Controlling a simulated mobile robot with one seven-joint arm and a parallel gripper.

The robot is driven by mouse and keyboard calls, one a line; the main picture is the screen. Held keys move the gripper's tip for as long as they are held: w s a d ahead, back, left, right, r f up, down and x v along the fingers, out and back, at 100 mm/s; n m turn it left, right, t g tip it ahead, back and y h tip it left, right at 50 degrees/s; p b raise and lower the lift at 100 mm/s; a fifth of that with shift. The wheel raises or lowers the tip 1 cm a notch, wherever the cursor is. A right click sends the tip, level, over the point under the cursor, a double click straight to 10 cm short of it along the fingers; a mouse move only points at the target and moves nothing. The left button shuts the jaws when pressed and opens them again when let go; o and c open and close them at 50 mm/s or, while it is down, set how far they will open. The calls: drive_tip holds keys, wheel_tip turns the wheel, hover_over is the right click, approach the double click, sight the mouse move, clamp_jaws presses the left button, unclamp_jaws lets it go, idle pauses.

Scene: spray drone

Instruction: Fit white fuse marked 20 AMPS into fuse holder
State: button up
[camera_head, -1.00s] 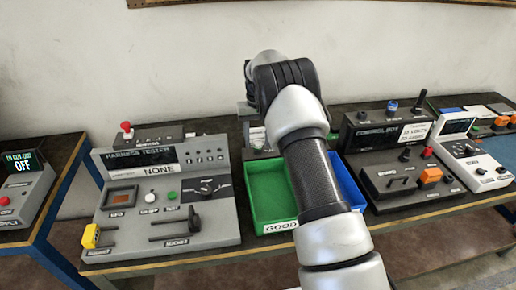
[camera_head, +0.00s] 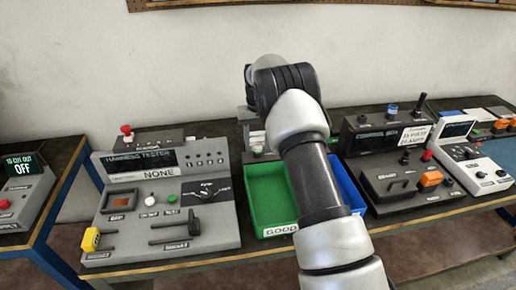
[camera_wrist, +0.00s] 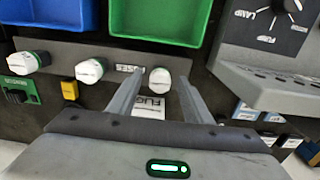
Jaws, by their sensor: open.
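My gripper (camera_wrist: 160,92) is open in the wrist view, with one finger on each side of the rightmost white fuse (camera_wrist: 160,78). I cannot tell whether the fingers touch it. A middle white fuse (camera_wrist: 90,70) and a left white fuse (camera_wrist: 28,62) stand in the same row on a grey rack marked FUSES (camera_wrist: 62,52). Their amp markings are not readable. In the head view my arm hides the gripper and the fuses. I cannot make out the fuse holder for certain in either view.
A green bin (camera_head: 270,190) and a blue bin (camera_head: 350,190) sit mid-bench. The harness tester (camera_head: 215,225) is at left. The control box (camera_head: 375,145) is at right, carrying a white card (camera_head: 414,135). In the wrist view, a grey panel (camera_wrist: 265,75) rises close right of the gripper.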

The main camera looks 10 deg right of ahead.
sight(258, 145)
drive_tip(key=shift+c, duration=0.2)
clamp_jaws()
drive_tip(key=shift+r, duration=0.1)
drive_tip(key=shift+r+p, duration=1.95)
drive_tip(key=shift+r, duration=1)
drive_tip(key=shift+f, duration=0.1)
